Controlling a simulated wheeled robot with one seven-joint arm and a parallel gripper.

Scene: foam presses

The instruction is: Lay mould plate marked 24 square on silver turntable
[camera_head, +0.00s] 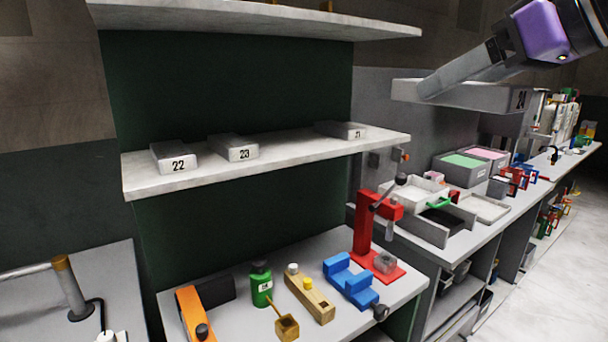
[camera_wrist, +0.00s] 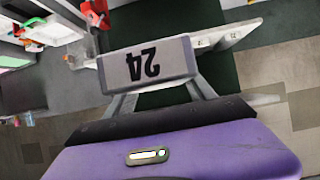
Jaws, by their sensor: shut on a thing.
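The grey mould plate marked 24 (camera_head: 488,97) is held up in the air at the upper right of the head view. Its number faces the wrist camera, upside down, in the wrist view (camera_wrist: 150,64). My gripper (camera_head: 428,90) is shut on this plate, with one finger visible along its near side. In the wrist view my gripper (camera_wrist: 158,88) has a finger at each side of the plate, their tips partly hidden by it. I cannot make out a silver turntable in either view.
Plates marked 22 (camera_head: 174,158), 23 (camera_head: 233,148) and 21 (camera_head: 341,130) lie on the middle shelf (camera_head: 270,160). Below stand a red press (camera_head: 364,225), a blue vise (camera_head: 350,282) and a green bottle (camera_head: 261,284). Bins (camera_head: 463,170) and trays crowd the right bench.

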